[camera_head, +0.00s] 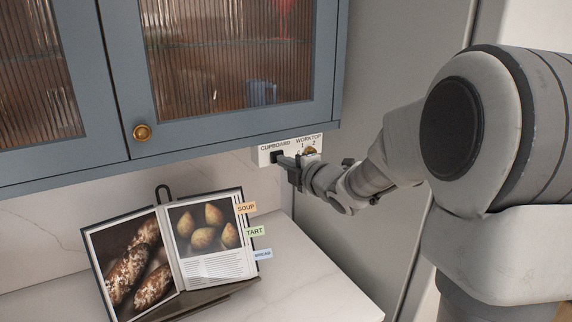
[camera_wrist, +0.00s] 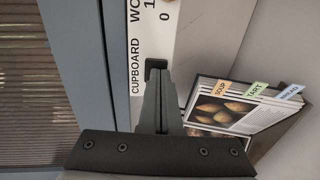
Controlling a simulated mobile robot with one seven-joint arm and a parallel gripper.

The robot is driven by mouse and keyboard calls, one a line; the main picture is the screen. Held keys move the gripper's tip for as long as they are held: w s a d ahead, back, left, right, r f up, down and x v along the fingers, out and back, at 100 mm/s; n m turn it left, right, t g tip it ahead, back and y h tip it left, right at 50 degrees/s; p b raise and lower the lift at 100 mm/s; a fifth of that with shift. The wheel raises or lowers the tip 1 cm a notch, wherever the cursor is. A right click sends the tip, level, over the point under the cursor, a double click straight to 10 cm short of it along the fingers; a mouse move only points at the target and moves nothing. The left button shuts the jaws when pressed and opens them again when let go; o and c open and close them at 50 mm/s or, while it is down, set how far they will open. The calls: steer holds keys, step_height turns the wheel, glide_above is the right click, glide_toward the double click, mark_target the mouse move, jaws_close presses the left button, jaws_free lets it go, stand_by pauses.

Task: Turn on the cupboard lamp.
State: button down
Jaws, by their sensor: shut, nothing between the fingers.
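A white switch plate (camera_head: 290,147) is mounted under the right end of the blue cupboard (camera_head: 231,127). It reads CUPBOARD at left and WORKTOP 1 2 at right. A black switch (camera_head: 276,155) sits below the CUPBOARD label; the plate (camera_wrist: 150,30) and black switch (camera_wrist: 155,64) also show in the wrist view. My gripper (camera_head: 284,160) is shut and empty, its tips at or very near the black switch. I cannot tell whether they touch, and the fingers (camera_wrist: 158,80) partly hide the switch. The cupboard lamp itself is not visible, and I cannot tell whether it is lit.
An open cookbook (camera_head: 207,232) with coloured tabs leans on a stand on the marble counter (camera_head: 300,275), below and left of my gripper. The cupboard's ribbed glass doors hang above, one with a brass knob (camera_head: 142,132). A tall grey panel (camera_head: 385,85) stands at the right.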

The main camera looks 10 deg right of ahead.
steer(key=shift+f, duration=0.1)
steer(key=b, duration=0.4)
steer(key=shift+w+f+t, duration=0.15)
steer(key=shift+f+t, duration=0.15)
steer(key=shift+t, duration=0.1)
steer(key=t+b, duration=0.1)
steer(key=b, duration=0.4)
steer(key=t+y+b, duration=0.1)
steer(key=b, duration=0.3)
steer(key=shift+w+a+f+b, duration=0.1)
steer(key=shift+a+b, duration=0.1)
steer(key=shift+b, duration=0.2)
steer(key=shift+r+p, duration=0.35)
steer(key=shift+p, duration=0.1)
steer(key=shift+f, duration=0.2)
